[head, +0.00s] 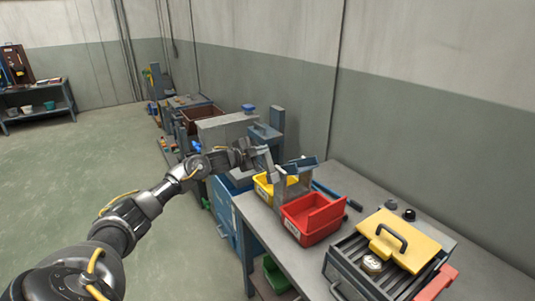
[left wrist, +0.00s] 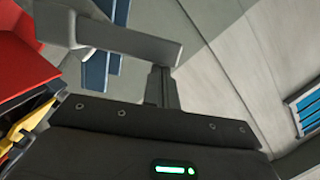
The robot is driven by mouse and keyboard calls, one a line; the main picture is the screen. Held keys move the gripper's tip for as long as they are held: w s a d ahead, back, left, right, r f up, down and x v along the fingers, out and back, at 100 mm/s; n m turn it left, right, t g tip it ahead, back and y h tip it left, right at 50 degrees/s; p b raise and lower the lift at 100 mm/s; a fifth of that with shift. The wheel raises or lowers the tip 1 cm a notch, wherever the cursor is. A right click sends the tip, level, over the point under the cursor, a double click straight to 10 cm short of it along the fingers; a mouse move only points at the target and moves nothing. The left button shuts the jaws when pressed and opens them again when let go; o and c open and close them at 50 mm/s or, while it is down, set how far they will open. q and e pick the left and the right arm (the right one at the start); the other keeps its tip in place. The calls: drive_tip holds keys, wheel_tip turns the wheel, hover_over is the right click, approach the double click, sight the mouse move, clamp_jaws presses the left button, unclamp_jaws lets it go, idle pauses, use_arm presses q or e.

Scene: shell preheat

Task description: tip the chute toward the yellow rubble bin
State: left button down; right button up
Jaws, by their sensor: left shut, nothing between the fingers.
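The yellow rubble bin (head: 263,190) stands on the bench at its far left, partly hidden by my left gripper and the chute. The chute (head: 305,163), grey with blue panels, stands between the yellow bin and the red bin (head: 312,222). Blue panels (left wrist: 98,70) also show in the left wrist view, beyond a grey bar (left wrist: 125,40). My left gripper (head: 269,170) is shut and empty, pointing down above the yellow bin, close beside the chute. I cannot tell whether it touches the chute. My right gripper is not in view.
A grill-like unit (head: 350,262) with a yellow handled lid (head: 400,237) stands at the bench's near right. Small black knobs (head: 409,214) lie behind it. The wall runs along the back. Open green floor lies to the left.

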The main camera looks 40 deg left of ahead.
use_arm(q)
drive_tip(key=s+d+r, duration=0.1)
drive_tip(key=s+r, duration=0.2)
drive_tip(key=s, duration=0.8)
drive_tip(key=shift+d+r+b, duration=0.2)
drive_tip(key=shift+r+b, duration=0.05)
drive_tip(key=shift+b, duration=0.15)
